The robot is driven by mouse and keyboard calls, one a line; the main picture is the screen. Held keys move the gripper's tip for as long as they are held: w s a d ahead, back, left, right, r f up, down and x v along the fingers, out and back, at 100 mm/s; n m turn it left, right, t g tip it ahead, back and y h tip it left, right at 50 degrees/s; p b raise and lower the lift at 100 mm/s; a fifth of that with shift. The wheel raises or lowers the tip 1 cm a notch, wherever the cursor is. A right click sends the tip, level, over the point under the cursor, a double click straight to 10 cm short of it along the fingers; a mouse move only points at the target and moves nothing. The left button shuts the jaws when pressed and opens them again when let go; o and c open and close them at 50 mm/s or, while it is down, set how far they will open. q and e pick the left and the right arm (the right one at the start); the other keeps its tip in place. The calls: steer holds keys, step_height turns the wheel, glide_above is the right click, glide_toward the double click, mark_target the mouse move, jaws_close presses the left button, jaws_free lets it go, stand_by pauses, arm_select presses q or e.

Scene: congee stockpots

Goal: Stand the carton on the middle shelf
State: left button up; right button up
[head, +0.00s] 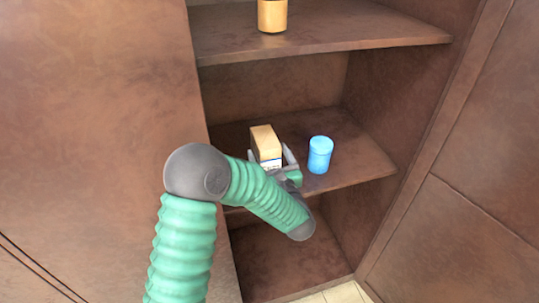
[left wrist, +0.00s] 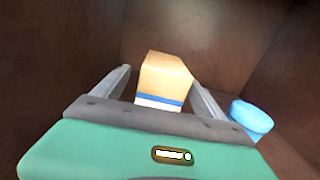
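The carton (head: 266,145) is a tan box with a white and blue band low on its front. It is upright at the middle shelf (head: 349,172), left of a blue canister; its base is hidden, so contact with the shelf cannot be told. My left gripper (head: 273,158) reaches in over the shelf with one finger on each side of the carton. In the left wrist view the carton (left wrist: 163,80) sits between the spread fingers (left wrist: 160,82), with gaps beside it. My right gripper is not in view.
The blue canister (head: 320,154) stands on the middle shelf close to the right of my left gripper; it also shows in the left wrist view (left wrist: 251,117). A tan canister (head: 272,14) stands on the upper shelf (head: 335,35). The shelf is clear right of the blue canister.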

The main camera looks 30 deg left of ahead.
arm_select(q)
steer(key=shift+s+d, duration=0.1)
steer(key=shift+d, duration=0.2)
steer(key=b+v, duration=0.2)
steer(key=v, duration=1)
steer(key=w+d+f+m+h, duration=0.2)
steer(key=d+f+m+h, duration=0.3)
steer(key=m, duration=0.7)
steer(key=w+d+f+m+h, duration=0.3)
steer(key=m+h, duration=0.4)
steer(key=m, duration=0.6)
steer(key=s+f+m+g+h, duration=0.1)
steer(key=s+f+m+g, duration=0.3)
steer(key=s+m, duration=0.6)
steer(key=s+a+f+m+g+h, duration=0.1)
steer(key=s+f+m+g, duration=0.3)
steer(key=s+m, duration=0.6)
steer(key=shift+s+a+m+g, duration=0.3)
steer(key=shift+m+g, duration=0.2)
steer(key=shift+m, duration=0.1)
